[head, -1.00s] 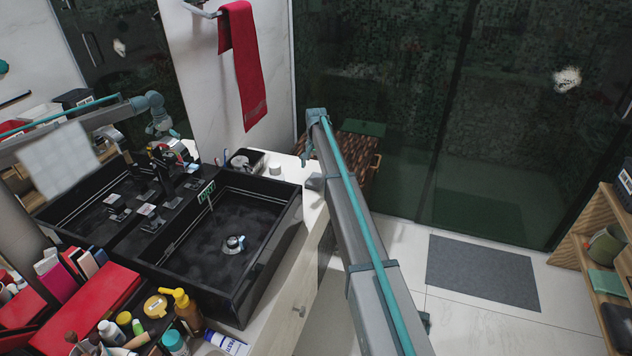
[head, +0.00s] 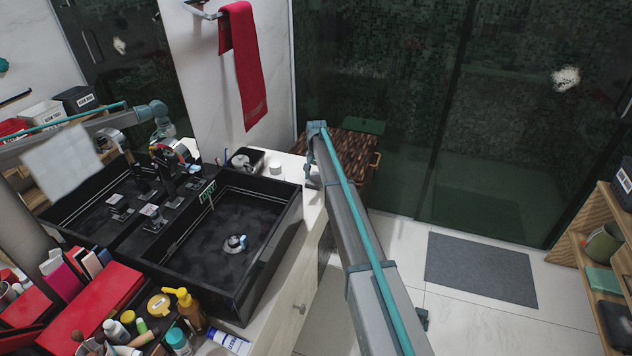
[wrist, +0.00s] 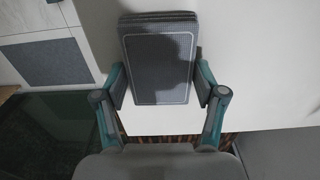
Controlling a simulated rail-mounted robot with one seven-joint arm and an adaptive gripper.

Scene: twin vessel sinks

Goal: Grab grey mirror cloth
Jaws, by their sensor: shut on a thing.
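The grey mirror cloth (wrist: 158,62) is a folded, layered rectangle with a pale stitched border. In the wrist view it lies between the two fingers of my gripper (wrist: 160,88), over the white counter. The fingers are shut on its left and right sides. A dark shadow falls across its upper face. In the head view my gripper (head: 313,172) hangs below the end of my arm, by the counter's far end beyond the black sink. I cannot make out the cloth in the head view.
The black sink (head: 220,240) stands left of my arm. A small black tray (head: 246,160) and a white jar (head: 275,170) sit near my gripper. A red towel (head: 243,70) hangs behind. Bottles and tubes crowd the front left. A pale square patch (head: 62,160) shows on the mirror.

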